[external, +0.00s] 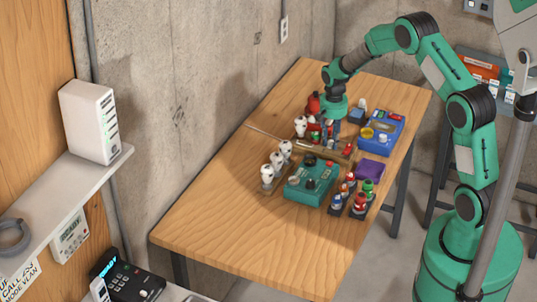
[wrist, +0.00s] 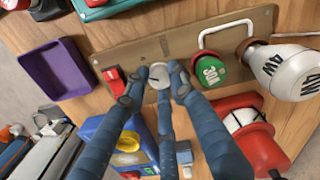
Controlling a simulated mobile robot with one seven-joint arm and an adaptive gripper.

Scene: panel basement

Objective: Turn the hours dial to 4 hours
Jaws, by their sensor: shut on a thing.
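A small white round dial (wrist: 159,73) with a dark mark on its face sits on a tan panel (wrist: 130,50) in the wrist view. The blue fingers of my gripper (wrist: 156,77) are closed around the dial, one on each side and one below. The mark's exact setting is too small to read. In the external view my gripper (external: 329,122) reaches down to the far part of the wooden table (external: 230,215), and the dial cannot be made out there.
Beside the dial are a red switch (wrist: 113,79), a green knob (wrist: 208,69), a white handle (wrist: 222,27) and a white bulb (wrist: 285,70). A purple tray (wrist: 54,70), a blue box (external: 392,128) and a teal box (external: 310,181) stand close by. The table's near end is clear.

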